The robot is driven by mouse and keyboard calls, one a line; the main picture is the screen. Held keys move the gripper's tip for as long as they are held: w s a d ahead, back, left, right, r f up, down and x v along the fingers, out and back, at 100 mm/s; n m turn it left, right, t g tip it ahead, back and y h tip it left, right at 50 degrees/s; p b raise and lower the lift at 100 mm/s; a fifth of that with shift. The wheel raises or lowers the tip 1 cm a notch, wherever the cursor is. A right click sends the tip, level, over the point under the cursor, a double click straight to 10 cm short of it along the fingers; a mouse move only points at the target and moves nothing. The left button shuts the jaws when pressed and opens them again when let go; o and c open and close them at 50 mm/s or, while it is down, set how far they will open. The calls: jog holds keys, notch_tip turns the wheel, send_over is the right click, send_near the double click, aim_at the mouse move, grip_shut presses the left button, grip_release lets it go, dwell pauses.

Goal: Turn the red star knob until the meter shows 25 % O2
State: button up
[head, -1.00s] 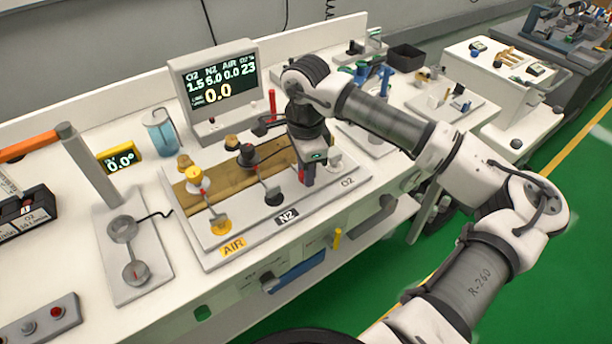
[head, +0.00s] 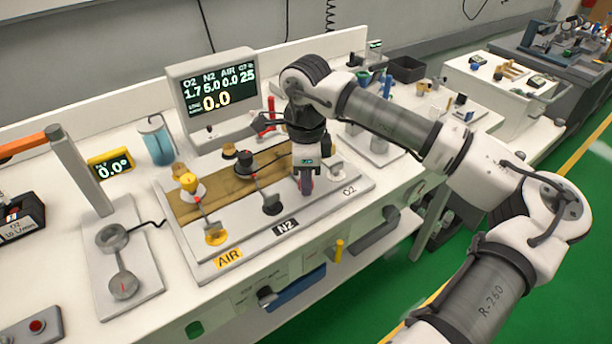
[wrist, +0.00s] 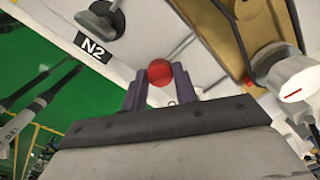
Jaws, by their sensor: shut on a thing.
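The meter (head: 217,88) reads O2 1.7, N2 5.0, AIR 0.0 and 25 in the O2 % column, with 0.0 in large yellow figures below. My gripper (head: 306,186) points down at the O2 end of the valve board (head: 255,232). In the wrist view my gripper (wrist: 161,80) is shut on the red knob (wrist: 159,72), which shows as a round red top between the fingers. Its star outline cannot be made out. The fingers and wrist mostly hide the knob in the head view.
A black knob (head: 245,160) and a yellow knob (head: 189,182) stand left of my gripper, by the N2 (head: 285,228) and AIR (head: 228,258) labels. A red upright handle (head: 271,108) stands behind. A yellow angle display (head: 111,165) is at left.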

jog(key=o, duration=1)
jog(key=shift+c, duration=0.2)
notch_tip(320, 180, up, 14)
jog(key=b, duration=0.1)
jog(key=shift+f, duration=0.1)
